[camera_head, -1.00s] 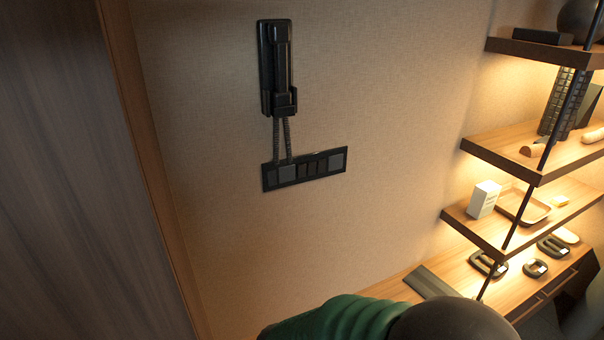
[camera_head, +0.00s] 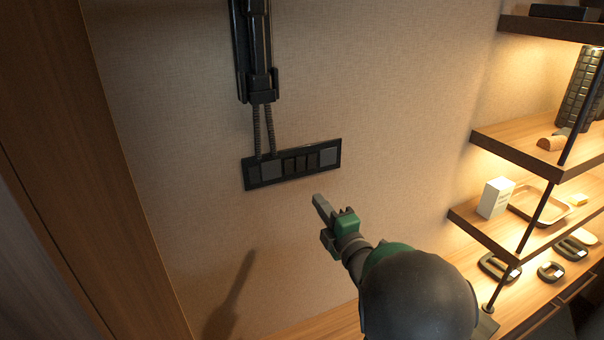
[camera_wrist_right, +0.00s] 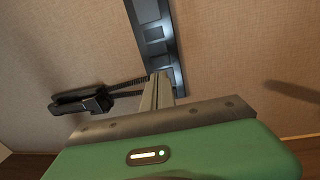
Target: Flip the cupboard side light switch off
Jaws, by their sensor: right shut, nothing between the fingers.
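A black switch panel (camera_head: 292,164) is fixed to the wall, slightly tilted in the head view. It has a grey square switch (camera_head: 267,171) at its left end, on the cupboard (camera_head: 60,150) side, and another grey square switch (camera_head: 328,157) at its right end. Narrow dark elements lie between them. My right gripper (camera_head: 319,202) is shut and empty, just below the panel's right half in the picture. Its fingers (camera_wrist_right: 160,90) point up toward the panel (camera_wrist_right: 152,38) in the right wrist view and cover its near end. Contact cannot be told. My left gripper is not in view.
A black wall-mounted handset (camera_head: 254,50) hangs above the panel, with two cords running down to it. Wooden shelves (camera_head: 540,150) with several small items stand at the right. The wall around the panel is clear.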

